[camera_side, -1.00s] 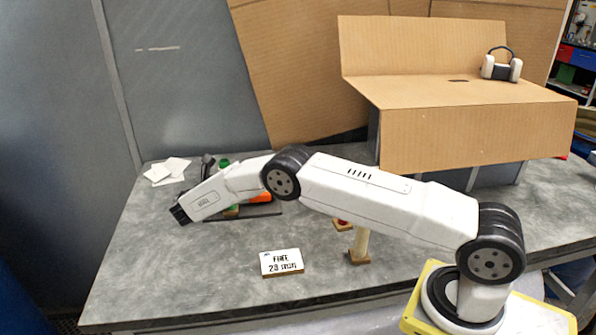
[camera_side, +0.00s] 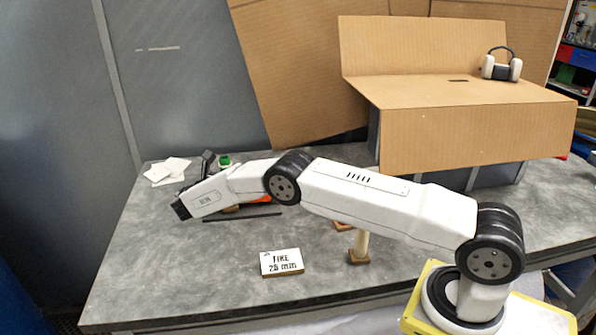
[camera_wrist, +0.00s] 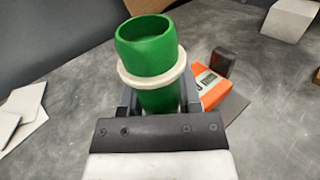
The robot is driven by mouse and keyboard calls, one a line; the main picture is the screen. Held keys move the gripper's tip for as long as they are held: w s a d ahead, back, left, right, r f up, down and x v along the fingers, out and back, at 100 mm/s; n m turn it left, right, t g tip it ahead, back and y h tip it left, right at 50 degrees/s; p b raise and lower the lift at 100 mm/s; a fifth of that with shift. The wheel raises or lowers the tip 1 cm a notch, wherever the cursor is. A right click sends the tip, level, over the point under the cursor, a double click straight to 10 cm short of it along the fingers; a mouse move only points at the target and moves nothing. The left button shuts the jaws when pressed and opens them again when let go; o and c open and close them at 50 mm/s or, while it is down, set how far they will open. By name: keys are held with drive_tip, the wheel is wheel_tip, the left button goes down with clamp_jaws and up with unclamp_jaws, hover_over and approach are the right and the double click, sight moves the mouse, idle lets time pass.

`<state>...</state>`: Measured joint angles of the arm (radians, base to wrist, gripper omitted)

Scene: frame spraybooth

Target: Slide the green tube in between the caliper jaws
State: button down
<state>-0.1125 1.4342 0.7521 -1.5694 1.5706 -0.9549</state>
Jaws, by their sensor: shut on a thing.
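The green tube (camera_wrist: 149,48) stands in my gripper in the wrist view, its open end toward the camera and a pale ring around it below the rim. My gripper (camera_wrist: 157,97) is shut on it, with grey fingers on both sides. In the side view only the tube's green top (camera_side: 224,161) shows behind my wrist. The caliper's orange body (camera_wrist: 211,84) with a small display lies to the right of the tube in the wrist view. Its orange also shows in the side view (camera_side: 260,200), partly behind my arm. I cannot make out the jaws or their gap.
A dark block (camera_wrist: 222,63) is by the orange body. White cards (camera_side: 167,171) lie at the table's back left. A cardboard box (camera_side: 470,135) fills the back right.

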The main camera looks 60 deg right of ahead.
drive_tip(key=shift+w+d, duration=0.4)
idle(0.3)
drive_tip(key=shift+c, duration=1.1)
unclamp_jaws()
drive_tip(key=a, duration=0.7)
drive_tip(key=shift+s+a, duration=0.4)
drive_tip(key=shift+s, duration=0.05)
drive_tip(key=shift+d, duration=0.1)
